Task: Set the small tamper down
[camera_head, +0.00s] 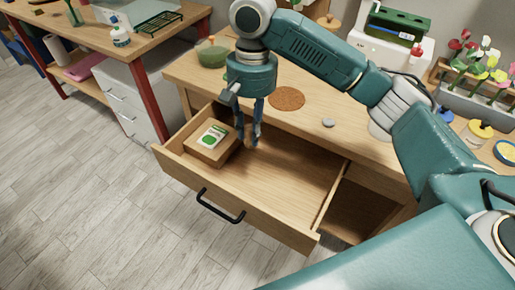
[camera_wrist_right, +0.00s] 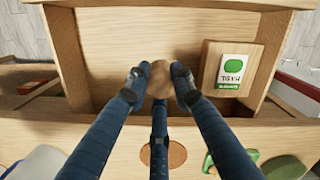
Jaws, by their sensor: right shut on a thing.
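My right gripper (camera_head: 249,140) reaches down over the open drawer (camera_head: 250,215), with its fingers pointing down. In the right wrist view, the gripper (camera_wrist_right: 159,84) is shut on the small tamper (camera_wrist_right: 161,76), a light brown wooden piece with a rounded end between the fingertips. The drawer's bare wooden floor (camera_wrist_right: 130,45) shows beyond it. My left gripper is not in view.
A wooden box (camera_head: 205,152) with a green and white packet (camera_head: 212,137) on it fills the drawer's left end, close to the gripper. The drawer's middle and right are clear. On the desk are a round cork mat (camera_head: 286,98), a green bowl (camera_head: 212,54) and a grey disc (camera_head: 328,123).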

